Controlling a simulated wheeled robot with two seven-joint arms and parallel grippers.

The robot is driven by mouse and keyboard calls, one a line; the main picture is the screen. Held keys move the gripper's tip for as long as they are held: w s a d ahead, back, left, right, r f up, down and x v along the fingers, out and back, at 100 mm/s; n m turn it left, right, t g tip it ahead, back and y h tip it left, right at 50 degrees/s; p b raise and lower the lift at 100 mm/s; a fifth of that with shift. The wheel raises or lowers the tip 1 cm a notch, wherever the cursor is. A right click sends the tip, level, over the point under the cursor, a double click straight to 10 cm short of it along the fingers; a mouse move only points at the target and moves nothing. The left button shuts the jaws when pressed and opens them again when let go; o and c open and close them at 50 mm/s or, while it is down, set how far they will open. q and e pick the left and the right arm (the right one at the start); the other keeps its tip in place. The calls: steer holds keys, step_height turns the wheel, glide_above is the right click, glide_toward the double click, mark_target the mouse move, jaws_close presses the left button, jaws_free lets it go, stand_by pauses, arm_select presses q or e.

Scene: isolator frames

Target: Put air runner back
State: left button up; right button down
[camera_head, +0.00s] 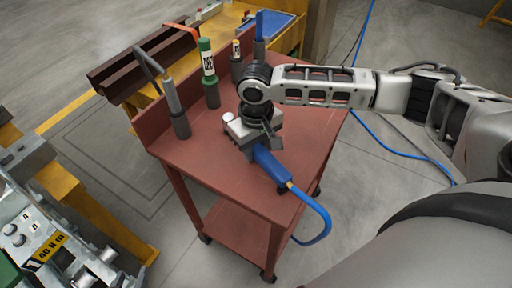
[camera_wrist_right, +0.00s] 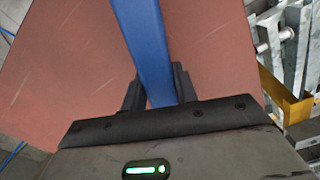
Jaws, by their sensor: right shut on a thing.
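The air runner (camera_head: 271,166) is a blue tool with a blue hose at its lower end. In the head view it lies low over the red cart top, below my right gripper (camera_head: 268,138), which partly hides it. I cannot tell whether it touches the cart top. In the right wrist view my right gripper (camera_wrist_right: 158,88) is shut on the blue body of the air runner (camera_wrist_right: 143,35), with a dark finger on each side. My left gripper is not in view.
The red cart (camera_head: 205,160) has a raised back edge with holders along it. They hold a grey tool (camera_head: 172,98), a green tool (camera_head: 207,62), a yellow-topped tool (camera_head: 237,60) and a blue piece (camera_head: 260,25). The front of the cart top is mostly clear. The blue hose (camera_head: 325,215) hangs over its edge.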

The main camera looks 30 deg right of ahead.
mark_target(256, 146)
stand_by(0.3)
steer(key=c, duration=1.3)
jaws_free()
steer(key=shift+f, duration=0.15)
steer(key=shift+o, duration=1.1)
step_height(256, 146, up, 12)
steer(key=shift+p, duration=0.35)
steer(key=shift+s, duration=0.1)
